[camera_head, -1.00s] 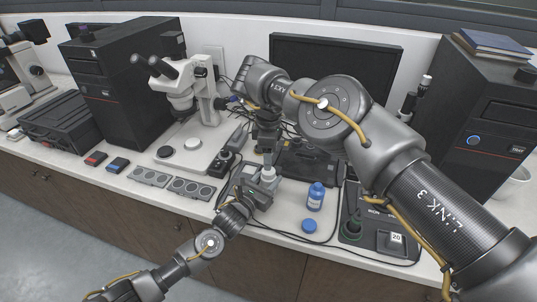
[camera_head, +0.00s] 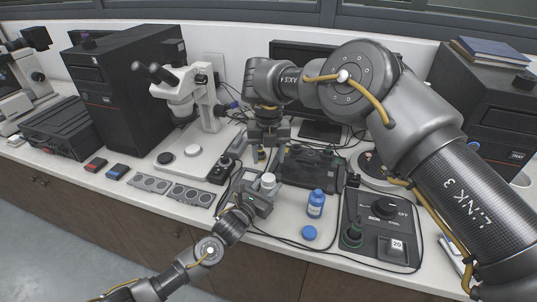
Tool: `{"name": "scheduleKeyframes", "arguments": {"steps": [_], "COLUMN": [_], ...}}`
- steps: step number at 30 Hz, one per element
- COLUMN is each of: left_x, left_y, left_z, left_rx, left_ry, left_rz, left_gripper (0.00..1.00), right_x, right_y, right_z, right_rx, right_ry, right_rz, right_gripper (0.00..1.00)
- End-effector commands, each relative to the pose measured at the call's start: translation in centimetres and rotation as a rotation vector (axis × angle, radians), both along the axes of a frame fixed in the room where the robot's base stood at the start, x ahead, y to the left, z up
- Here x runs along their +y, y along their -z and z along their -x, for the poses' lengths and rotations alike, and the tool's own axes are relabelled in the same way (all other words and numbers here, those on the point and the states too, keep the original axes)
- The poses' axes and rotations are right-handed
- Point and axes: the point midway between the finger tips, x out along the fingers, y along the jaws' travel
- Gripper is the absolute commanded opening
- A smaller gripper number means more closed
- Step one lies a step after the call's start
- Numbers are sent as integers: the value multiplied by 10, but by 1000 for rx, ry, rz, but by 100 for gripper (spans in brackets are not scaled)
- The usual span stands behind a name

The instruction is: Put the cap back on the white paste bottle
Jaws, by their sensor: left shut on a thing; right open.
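The white paste bottle (camera_head: 268,180) stands upright at the front middle of the bench. My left gripper (camera_head: 264,193) comes from the front and is shut on it, hiding its lower part. The bottle's top is white and rounded; I cannot tell for certain whether this is the cap seated on it, and no separate white cap shows. My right gripper (camera_head: 262,154) points down, open, above and behind the bottle, apart from it. Nothing shows between its fingers.
A blue bottle (camera_head: 316,204) and a low blue round piece (camera_head: 309,233) stand right of the white bottle. A control box with knobs (camera_head: 379,232) is further right. A microscope (camera_head: 190,105) and grey blocks with round wells (camera_head: 170,189) are on the left. Cables cross the bench.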

Motion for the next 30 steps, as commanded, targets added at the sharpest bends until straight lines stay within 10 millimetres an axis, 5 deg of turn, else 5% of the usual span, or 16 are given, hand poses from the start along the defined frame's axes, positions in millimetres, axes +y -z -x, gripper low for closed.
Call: {"name": "scheduleKeyframes", "arguments": {"steps": [11, 24, 30], "left_x": [0, 0, 0], "left_y": [0, 0, 0], "left_z": [0, 0, 0], "left_rx": [0, 0, 0], "left_ry": [0, 0, 0], "left_rz": [0, 0, 0], "left_gripper": [0, 0, 0], "right_x": [0, 0, 0], "right_y": [7, 66, 79], "right_z": [0, 0, 0], "right_rx": [1, 1, -1], "right_ry": [3, 4, 4], "right_rz": [1, 0, 1], "right_gripper": [55, 55, 55]}}
